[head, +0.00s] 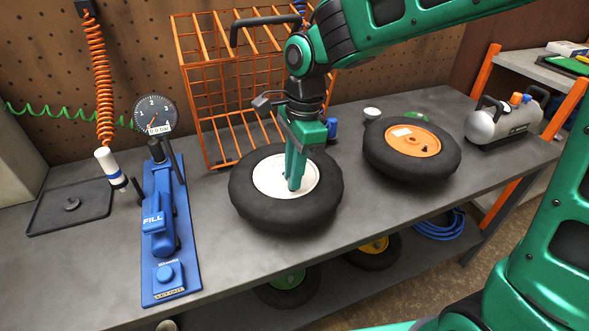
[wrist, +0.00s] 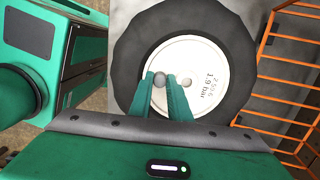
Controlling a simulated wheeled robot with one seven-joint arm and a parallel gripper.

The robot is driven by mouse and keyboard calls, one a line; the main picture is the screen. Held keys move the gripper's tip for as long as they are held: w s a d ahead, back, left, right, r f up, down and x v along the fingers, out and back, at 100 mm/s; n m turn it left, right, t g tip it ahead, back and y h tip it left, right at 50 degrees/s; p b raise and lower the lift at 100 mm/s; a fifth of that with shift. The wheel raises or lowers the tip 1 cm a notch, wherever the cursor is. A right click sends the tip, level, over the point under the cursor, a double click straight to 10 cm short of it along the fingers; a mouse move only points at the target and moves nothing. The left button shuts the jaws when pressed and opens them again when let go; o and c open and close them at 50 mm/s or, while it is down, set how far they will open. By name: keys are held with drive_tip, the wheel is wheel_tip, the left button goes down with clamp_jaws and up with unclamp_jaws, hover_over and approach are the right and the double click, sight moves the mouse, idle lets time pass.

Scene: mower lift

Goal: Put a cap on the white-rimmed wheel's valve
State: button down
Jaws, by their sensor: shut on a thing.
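The white-rimmed wheel (head: 263,176) lies flat on the bench, black tyre around it. It also shows in the wrist view (wrist: 207,60), with "1.9 bar" printed on its rim. My gripper (head: 295,186) points down over the rim, right of its middle in the head view. In the wrist view the gripper (wrist: 160,77) is shut on a small grey round piece, which looks like a cap (wrist: 159,80). A small brownish round spot (wrist: 186,82) shows on the rim beside the fingers. The valve is not clearly seen, and I cannot tell whether the cap touches it.
An orange-rimmed wheel (head: 406,142) lies to the right. A blue inflator stand (head: 163,225) with gauge (head: 155,115) and a dark tray (head: 72,207) stand left. An orange wire cage (head: 212,95) rises behind the white-rimmed wheel. A grey air tank (head: 505,122) sits at far right.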

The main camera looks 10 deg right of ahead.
drive_tip(key=shift+f, duration=0.25)
drive_tip(key=c, duration=1.3)
unclamp_jaws()
drive_tip(key=shift+o, duration=0.2)
drive_tip(key=shift+r, duration=0.2)
drive_tip(key=shift+r, duration=3.55)
drive_tip(key=shift+d, duration=0.1)
